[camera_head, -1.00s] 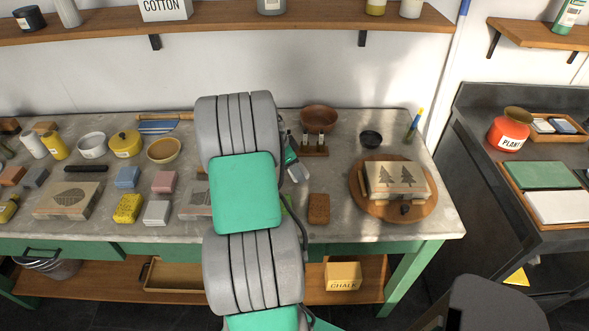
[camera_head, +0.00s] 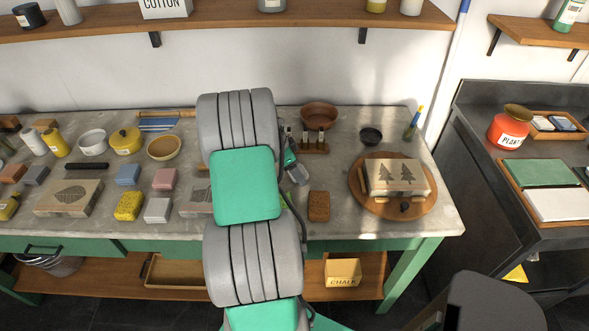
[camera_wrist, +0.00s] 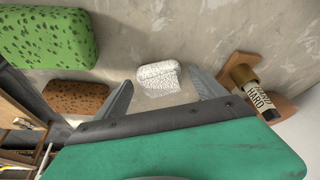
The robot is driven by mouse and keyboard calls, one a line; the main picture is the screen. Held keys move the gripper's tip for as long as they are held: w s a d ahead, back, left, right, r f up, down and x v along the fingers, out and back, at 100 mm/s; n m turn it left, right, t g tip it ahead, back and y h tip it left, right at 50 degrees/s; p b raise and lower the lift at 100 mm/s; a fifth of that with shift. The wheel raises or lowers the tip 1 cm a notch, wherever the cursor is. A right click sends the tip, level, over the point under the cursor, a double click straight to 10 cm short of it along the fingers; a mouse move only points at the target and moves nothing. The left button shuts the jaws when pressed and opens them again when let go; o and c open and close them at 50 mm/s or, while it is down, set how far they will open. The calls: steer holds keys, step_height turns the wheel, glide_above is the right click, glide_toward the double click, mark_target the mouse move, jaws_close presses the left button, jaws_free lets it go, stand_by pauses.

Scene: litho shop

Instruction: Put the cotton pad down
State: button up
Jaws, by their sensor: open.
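The cotton pad (camera_wrist: 157,75) is a small white, speckled pad in the wrist view. It appears to lie on the grey stone worktop (camera_wrist: 205,30), just beyond and between the fingertips of my gripper (camera_wrist: 160,92). The fingers are spread apart, with a gap on both sides of the pad. In the head view my arm covers most of the gripper, and I cannot clearly make out the pad there.
A green sponge (camera_wrist: 45,38) and a brown sponge (camera_wrist: 76,97) lie left of my gripper in the wrist view. A labelled bottle (camera_wrist: 262,95) in a wooden rack (camera_head: 314,148) stands close on the right. A round wooden board (camera_head: 430,198) carries a tree-printed stone (camera_head: 397,176).

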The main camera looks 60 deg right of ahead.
steer(key=b+v, duration=0.2)
steer(key=v, duration=1)
steer(key=w+a+r+n+t, duration=0.2)
steer(key=w+a+n, duration=0.3)
steer(key=a, duration=0.4)
steer(key=w+a+r+n+t, duration=0.2)
steer(key=w+a+r+n, duration=0.1)
steer(key=w+a+n, duration=0.4)
steer(key=s+a+n+t+y, duration=0.1)
steer(key=s+a+n, duration=0.2)
steer(key=a+n, duration=0.4)
steer(key=s+a+f+n+t+y, duration=0.1)
steer(key=a+n, duration=0.6)
steer(key=a, duration=1.4)
steer(key=shift+s+a+f+n+t+y, duration=0.3)
steer(key=shift+s+a+y, duration=0.1)
steer(key=shift+s+y, duration=0.45)
steer(key=shift+d, duration=0.15)
